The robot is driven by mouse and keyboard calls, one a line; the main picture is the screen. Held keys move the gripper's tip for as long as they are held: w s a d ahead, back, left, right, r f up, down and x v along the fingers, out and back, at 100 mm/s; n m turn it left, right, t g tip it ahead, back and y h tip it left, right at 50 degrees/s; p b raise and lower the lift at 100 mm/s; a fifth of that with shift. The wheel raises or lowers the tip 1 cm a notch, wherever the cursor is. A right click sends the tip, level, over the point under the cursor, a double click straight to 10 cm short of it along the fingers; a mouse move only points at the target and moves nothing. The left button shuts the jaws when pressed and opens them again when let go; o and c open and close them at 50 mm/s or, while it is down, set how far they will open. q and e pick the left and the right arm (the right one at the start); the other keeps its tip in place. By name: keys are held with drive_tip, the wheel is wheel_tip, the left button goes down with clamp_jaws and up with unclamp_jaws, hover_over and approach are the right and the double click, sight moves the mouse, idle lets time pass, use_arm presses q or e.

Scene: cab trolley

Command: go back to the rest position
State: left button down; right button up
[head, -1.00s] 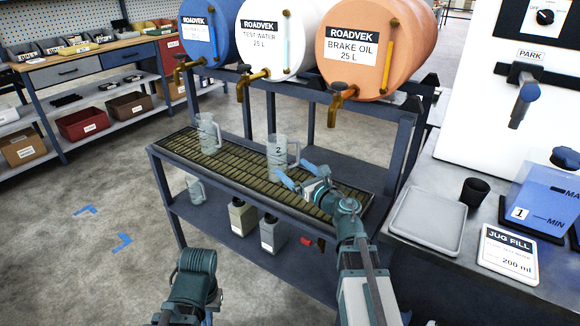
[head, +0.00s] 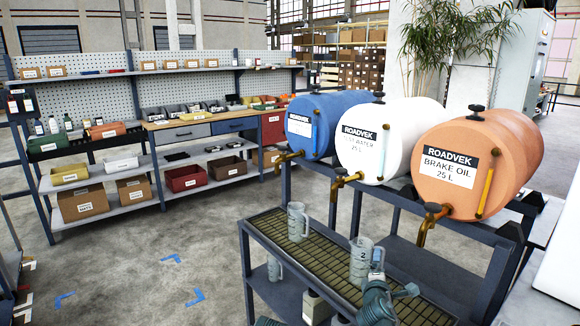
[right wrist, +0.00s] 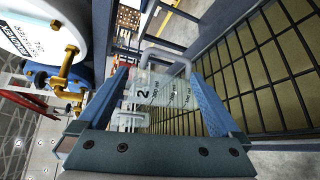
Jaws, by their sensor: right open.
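My right gripper (head: 376,277) is at the front of the trolley, close to the clear jug marked 2 (head: 360,258). The jug stands upright on the slatted top of the trolley (head: 262,244). In the right wrist view the jaws (right wrist: 158,74) are open, with jug 2 (right wrist: 155,92) seen between and beyond the fingers. I cannot tell whether they touch it. A second clear jug (head: 298,222) stands further left on the slatted top.
Blue, white test water and orange brake oil (head: 450,190) drums with brass taps lie above the trolley's back. A third jug (head: 274,268) is on the lower shelf. A shelving bench (head: 190,133) with bins stands behind. The floor (head: 150,245) left of the trolley is clear.

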drive_tip(key=s+a+f+m+g+y+p, duration=0.2)
drive_tip(key=s+a+m+g+p, duration=0.3)
drive_tip(key=s+a, duration=0.5)
drive_tip(key=s+a+f+m+g+y+p, duration=0.1)
drive_tip(key=s+a+f+m+g+p, duration=0.2)
drive_tip(key=s+a+m+g, duration=0.5)
drive_tip(key=s+a+g+p, duration=0.1)
drive_tip(key=s, duration=0.6)
drive_tip(key=shift+a+f+g+y+p, duration=0.35)
drive_tip(key=shift+g+y, duration=0.05)
drive_tip(key=shift+c, duration=0.2)
